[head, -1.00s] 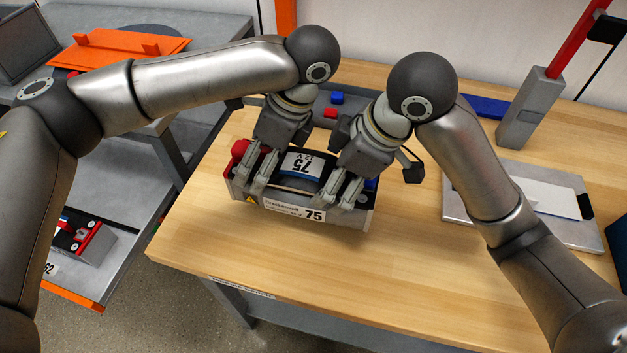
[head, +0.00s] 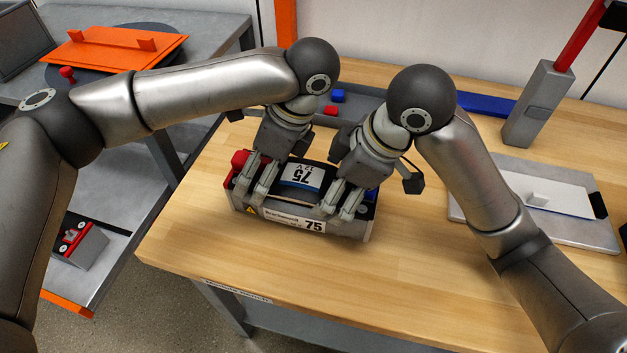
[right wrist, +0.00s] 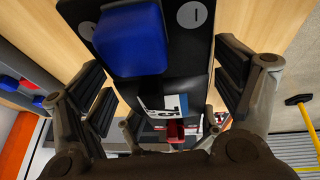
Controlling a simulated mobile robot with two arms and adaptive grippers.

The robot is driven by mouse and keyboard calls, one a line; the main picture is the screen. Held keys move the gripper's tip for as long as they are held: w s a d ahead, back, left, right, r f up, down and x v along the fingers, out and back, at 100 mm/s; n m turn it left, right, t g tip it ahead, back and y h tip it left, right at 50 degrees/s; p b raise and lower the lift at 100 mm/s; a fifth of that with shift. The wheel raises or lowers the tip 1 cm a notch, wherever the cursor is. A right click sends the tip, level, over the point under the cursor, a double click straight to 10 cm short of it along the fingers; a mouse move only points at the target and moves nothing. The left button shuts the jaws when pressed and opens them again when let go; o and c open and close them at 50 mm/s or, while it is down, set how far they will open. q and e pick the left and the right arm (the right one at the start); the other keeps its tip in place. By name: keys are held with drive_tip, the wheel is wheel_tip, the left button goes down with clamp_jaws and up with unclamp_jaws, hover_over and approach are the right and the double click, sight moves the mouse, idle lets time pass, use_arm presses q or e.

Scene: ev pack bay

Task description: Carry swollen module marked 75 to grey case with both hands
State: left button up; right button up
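The swollen module marked 75 (head: 300,221) is a dark, bulging block with a white label on its long front side, a red terminal cover at its left and a blue one at its right. My left gripper (head: 254,180) is closed across its left part. My right gripper (head: 340,195) is closed across its right part. In the right wrist view the module's top (right wrist: 185,55) lies between the finger pads. Whether its underside touches the bench cannot be told. I cannot pick out the grey case with certainty.
The wooden bench (head: 400,290) is clear in front of the module. A grey plate with a white sheet (head: 545,196) and a grey post (head: 538,105) stand right. Behind are small blue and red blocks (head: 331,110).

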use_arm(q)
drive_tip(key=shift+o, duration=0.8)
drive_tip(key=shift+s+r, duration=0.1)
use_arm(e)
drive_tip(key=o, duration=0.3)
drive_tip(key=shift+s+r, duration=0.1)
use_arm(q)
drive_tip(key=shift+d+r, duration=0.1)
drive_tip(key=shift+r, duration=0.15)
drive_tip(key=v, duration=1.1)
use_arm(e)
drive_tip(key=v, duration=1.2)
use_arm(q)
drive_tip(key=shift+d+r, duration=0.1)
drive_tip(key=shift+d, duration=0.05)
